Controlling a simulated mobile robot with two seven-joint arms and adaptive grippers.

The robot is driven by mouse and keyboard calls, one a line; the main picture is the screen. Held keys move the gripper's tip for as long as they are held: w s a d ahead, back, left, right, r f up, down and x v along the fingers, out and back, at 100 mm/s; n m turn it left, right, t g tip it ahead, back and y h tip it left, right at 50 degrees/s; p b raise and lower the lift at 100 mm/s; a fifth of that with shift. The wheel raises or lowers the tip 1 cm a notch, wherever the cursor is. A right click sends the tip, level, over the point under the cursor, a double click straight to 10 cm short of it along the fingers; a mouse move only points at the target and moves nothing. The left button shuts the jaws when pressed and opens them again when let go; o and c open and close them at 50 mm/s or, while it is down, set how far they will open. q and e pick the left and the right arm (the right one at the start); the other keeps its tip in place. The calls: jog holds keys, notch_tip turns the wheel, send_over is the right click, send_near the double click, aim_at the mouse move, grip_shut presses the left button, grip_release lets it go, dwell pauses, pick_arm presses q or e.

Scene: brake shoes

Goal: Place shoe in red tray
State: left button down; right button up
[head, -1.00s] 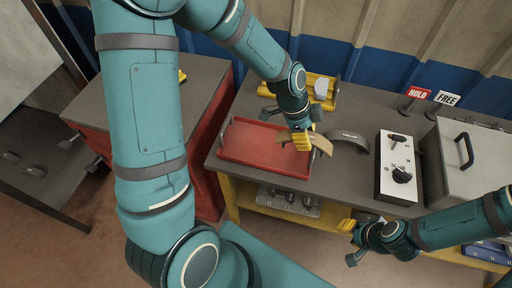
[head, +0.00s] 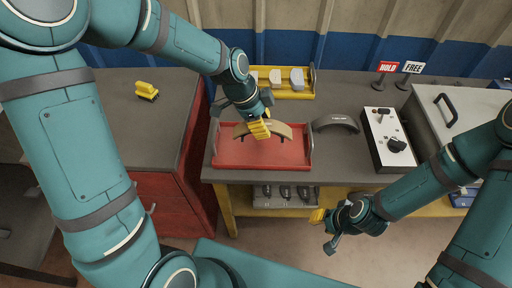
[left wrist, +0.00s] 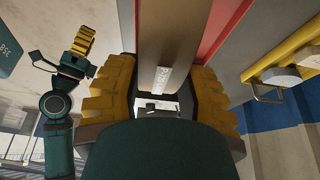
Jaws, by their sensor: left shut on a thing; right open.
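A tan curved brake shoe (head: 284,131) is in my left gripper (head: 262,130), over the red tray (head: 262,156) in the head view. In the left wrist view the brown shoe (left wrist: 168,40) stands between the yellow fingers of that gripper (left wrist: 165,95). I cannot tell whether the shoe touches the tray floor. A second, dark grey curved shoe (head: 335,122) lies on the bench right of the tray. My right gripper (head: 325,215) is open and empty, in front of the bench edge.
A yellow rack (head: 290,92) with pale pieces stands behind the tray. A white control box (head: 388,140), HOLD and FREE signs (head: 388,67) and a grey lidded case (head: 462,112) are on the right. A yellow object (head: 147,91) sits on the left cabinet.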

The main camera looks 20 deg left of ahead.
pick_arm(q)
notch_tip(320, 180, down, 10)
jog(key=shift+r+b, duration=0.1)
jog(key=shift+b, duration=0.95)
jog(key=c, duration=0.6)
grip_release()
